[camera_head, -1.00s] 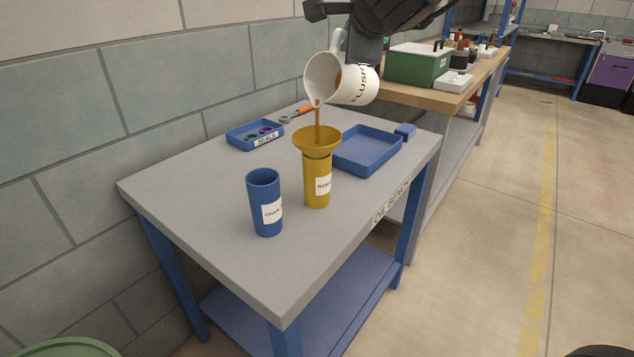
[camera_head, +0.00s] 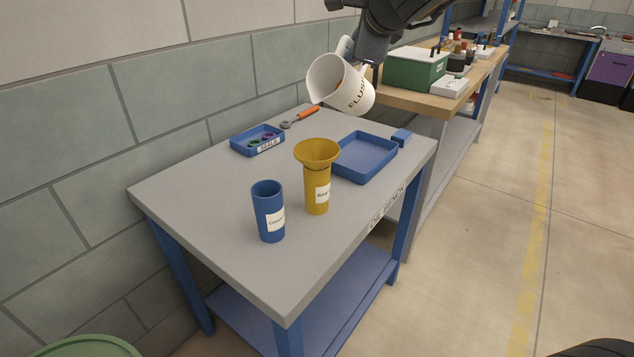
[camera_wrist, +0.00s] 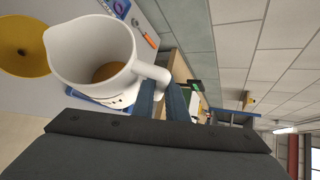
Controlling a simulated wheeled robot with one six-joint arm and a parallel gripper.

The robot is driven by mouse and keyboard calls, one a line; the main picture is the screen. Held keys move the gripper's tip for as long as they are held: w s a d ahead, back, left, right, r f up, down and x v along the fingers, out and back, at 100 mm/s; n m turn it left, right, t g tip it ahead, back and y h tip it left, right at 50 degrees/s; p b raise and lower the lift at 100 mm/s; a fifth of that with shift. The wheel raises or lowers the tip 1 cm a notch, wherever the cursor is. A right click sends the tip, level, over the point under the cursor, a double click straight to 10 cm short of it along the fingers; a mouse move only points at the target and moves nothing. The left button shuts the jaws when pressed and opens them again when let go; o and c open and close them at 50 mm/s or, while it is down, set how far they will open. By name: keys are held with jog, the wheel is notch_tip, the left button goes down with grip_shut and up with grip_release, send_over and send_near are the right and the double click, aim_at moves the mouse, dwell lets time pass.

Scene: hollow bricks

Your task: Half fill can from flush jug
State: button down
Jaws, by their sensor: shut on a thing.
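My gripper (camera_wrist: 172,103) is shut on the handle of the white jug (camera_head: 340,84) marked FLUSH. The jug is tilted with its spout to the left, above and beyond the yellow funnel (camera_head: 317,150). No stream shows from the spout now. In the wrist view, amber liquid lies inside the jug (camera_wrist: 95,45), and the funnel (camera_wrist: 22,48) is beside its spout. The funnel sits on top of a yellow can (camera_head: 316,195) with a white label, which stands upright on the bench. The level inside the can is hidden.
A blue can (camera_head: 268,212) stands left of the yellow can on the grey bench (camera_head: 220,215). A blue tray (camera_head: 365,158) lies to the right. A SEALS tray (camera_head: 257,141) and an orange-handled wrench (camera_head: 302,117) lie at the back. The bench's front is clear.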

jog(key=shift+w+d+m+g+y+p, duration=0.55)
jog(key=shift+g+p, duration=0.25)
jog(key=shift+p, duration=1.35)
jog(key=g+p, duration=0.1)
jog(key=p, duration=0.1)
jog(key=m+y+p, duration=0.1)
jog(key=p, duration=0.1)
jog(key=shift+w+d+f+g, duration=0.2)
jog(key=shift+f+g, duration=0.2)
jog(key=f+m+g+y+p, duration=0.1)
jog(key=p, duration=0.3)
jog(key=shift+f+g, duration=0.3)
jog(key=shift+f, duration=0.1)
jog(key=shift+a+f+m+g+y+p, duration=0.1)
jog(key=shift+f+m+g+y+p, duration=0.3)
jog(key=shift+f+p, duration=0.25)
notch_tip(320, 180, up, 5)
jog(key=p, duration=0.5)
jog(key=shift+r, duration=0.15)
